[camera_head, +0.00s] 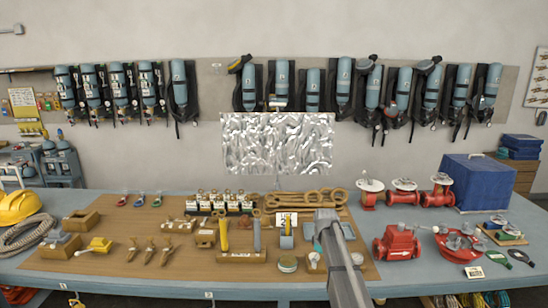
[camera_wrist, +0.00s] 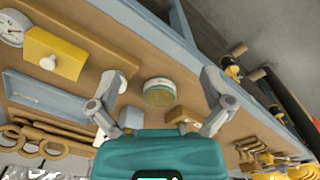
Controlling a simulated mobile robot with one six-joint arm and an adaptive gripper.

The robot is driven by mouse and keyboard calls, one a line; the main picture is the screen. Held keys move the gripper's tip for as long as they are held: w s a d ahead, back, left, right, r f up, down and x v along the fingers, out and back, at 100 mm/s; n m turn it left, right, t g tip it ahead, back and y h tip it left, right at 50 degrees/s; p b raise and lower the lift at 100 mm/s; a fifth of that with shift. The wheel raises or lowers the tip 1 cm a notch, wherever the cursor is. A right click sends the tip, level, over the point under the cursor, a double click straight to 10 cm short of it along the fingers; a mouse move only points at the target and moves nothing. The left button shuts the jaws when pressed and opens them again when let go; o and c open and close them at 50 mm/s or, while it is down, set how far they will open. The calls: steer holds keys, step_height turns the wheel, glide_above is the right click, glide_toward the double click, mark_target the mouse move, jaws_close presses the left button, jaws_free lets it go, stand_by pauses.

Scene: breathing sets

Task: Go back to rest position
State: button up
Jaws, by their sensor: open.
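My gripper (camera_wrist: 158,85) shows in the wrist view with its two grey fingers spread wide and nothing held between them. A small round tin with a green band (camera_wrist: 160,92) appears in the gap beyond the fingers, apart from them; it stands near the front of the brown board in the head view (camera_head: 288,264). A small wooden block (camera_wrist: 183,117) lies near the right finger in the wrist view. My grey arm (camera_head: 342,262) reaches over the right part of the board in the head view. The fingertips are not clear there.
The blue table (camera_head: 410,277) carries the brown board (camera_head: 110,262) with tools and brass fittings. Red valves (camera_head: 397,243) and a blue box (camera_head: 475,182) stand at right, a yellow helmet (camera_head: 18,207) at left. Breathing sets (camera_head: 341,85) hang on the wall behind.

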steer(key=s+f+m+b, duration=0.2)
steer(key=s+f+b, duration=0.1)
steer(key=s, duration=0.6)
steer(key=s+f+m+b, duration=0.3)
steer(key=s, duration=0.7)
steer(key=s+f+m+b, duration=0.3)
steer(key=s+f+b, duration=0.1)
steer(key=s, duration=0.6)
steer(key=shift+s+a, duration=0.2)
steer(key=shift+a, duration=0.05)
